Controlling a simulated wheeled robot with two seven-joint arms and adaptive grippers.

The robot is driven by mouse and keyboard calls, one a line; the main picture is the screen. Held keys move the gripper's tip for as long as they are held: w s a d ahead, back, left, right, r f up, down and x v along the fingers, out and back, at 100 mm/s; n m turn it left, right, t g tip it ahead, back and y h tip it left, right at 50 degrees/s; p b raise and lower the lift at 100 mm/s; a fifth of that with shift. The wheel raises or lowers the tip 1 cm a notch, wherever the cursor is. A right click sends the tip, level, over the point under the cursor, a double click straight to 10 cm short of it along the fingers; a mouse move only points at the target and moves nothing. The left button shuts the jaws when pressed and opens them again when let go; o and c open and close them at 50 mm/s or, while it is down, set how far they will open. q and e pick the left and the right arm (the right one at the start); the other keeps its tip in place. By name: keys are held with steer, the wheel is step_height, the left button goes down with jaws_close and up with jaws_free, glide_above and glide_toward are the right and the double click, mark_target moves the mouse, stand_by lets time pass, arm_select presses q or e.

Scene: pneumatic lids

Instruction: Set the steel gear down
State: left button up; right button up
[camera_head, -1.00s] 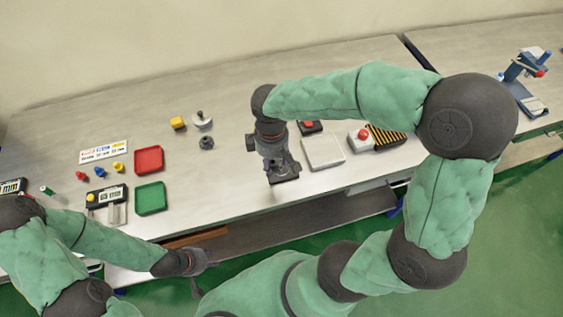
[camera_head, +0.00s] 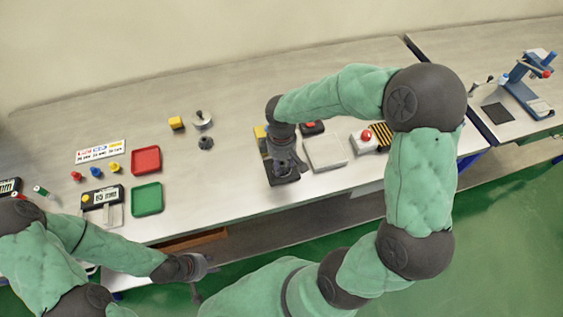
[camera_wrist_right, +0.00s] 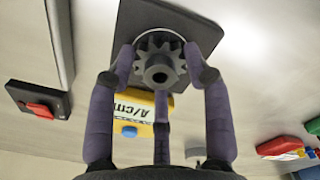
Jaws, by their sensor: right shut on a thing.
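My right gripper (camera_head: 283,165) is at the dark square pad (camera_head: 284,181) near the table's front edge. In the right wrist view its fingers (camera_wrist_right: 163,65) are closed around a dark grey toothed steel gear (camera_wrist_right: 158,60) with a hub and central hole. The gear is over the dark pad (camera_wrist_right: 150,14), with a pale ring showing around it. I cannot tell whether the gear touches the pad. The head view does not show the gear. My left gripper (camera_head: 198,268) is low at the front edge of the table, and its fingers are too small to judge.
A yellow device (camera_head: 260,132) with a blue button (camera_wrist_right: 129,131) stands behind the pad. A pale plate (camera_head: 325,153), a red-button box (camera_head: 312,127) and a striped switch box (camera_head: 366,138) are to the right. Red (camera_head: 146,160) and green trays (camera_head: 147,199) lie left. The table between is clear.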

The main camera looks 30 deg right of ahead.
mark_target(282, 163)
steer(key=shift+f, duration=0.1)
steer(key=o, duration=1.3)
steer(key=shift+o, duration=0.2)
steer(key=shift+r, duration=0.5)
step_height(282, 163, up, 11)
steer(key=p, duration=0.3)
steer(key=shift+r, duration=0.2)
